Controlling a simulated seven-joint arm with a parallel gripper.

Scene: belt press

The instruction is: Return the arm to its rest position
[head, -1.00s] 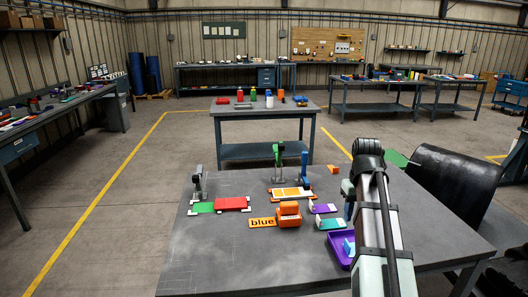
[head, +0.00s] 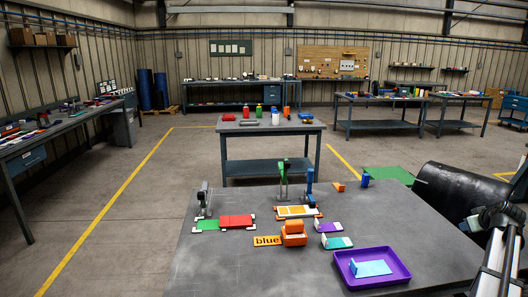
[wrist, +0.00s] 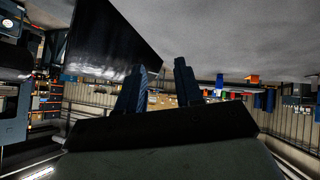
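My arm (head: 500,245) is folded at the right edge of the head view, beside the grey table (head: 225,265). My gripper shows in the wrist view (wrist: 160,70), with its two dark fingers apart and only background between them. Its fingertips cannot be made out in the head view. The wrist view looks tilted over, with the grey table top in its upper part.
A black curved surface (head: 455,190) is behind right.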

